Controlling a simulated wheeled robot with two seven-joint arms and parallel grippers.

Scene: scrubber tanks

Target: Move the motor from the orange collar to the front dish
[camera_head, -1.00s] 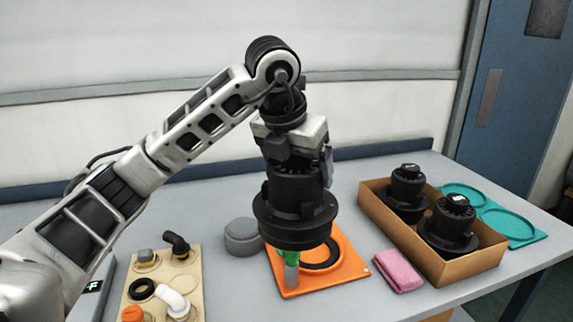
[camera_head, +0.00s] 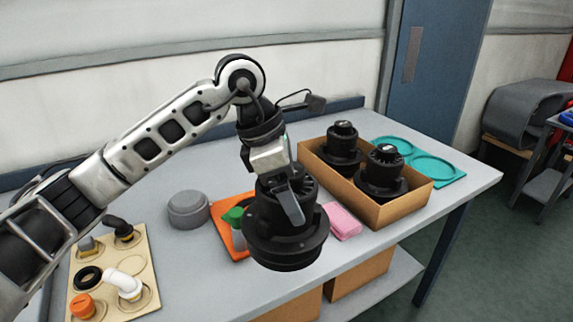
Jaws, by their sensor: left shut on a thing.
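My left gripper (camera_head: 279,192) is shut on the black motor (camera_head: 287,243) and holds it up in front of the table, nearer to me than the orange plate. The orange collar plate (camera_head: 229,201) lies on the table behind the motor; most of it is hidden, including its ring. The teal tray (camera_head: 462,176) lies at the table's right end, with two round dishes. The front dish (camera_head: 433,168) looks empty. The motor is well to the left of it. My right gripper is not in view.
A cardboard box (camera_head: 395,211) with two more black motors stands between the held motor and the teal tray. A pink cloth (camera_head: 344,221), a green-topped object (camera_head: 235,222), a grey round lid (camera_head: 188,210) and a beige fittings board (camera_head: 137,251) are nearby.

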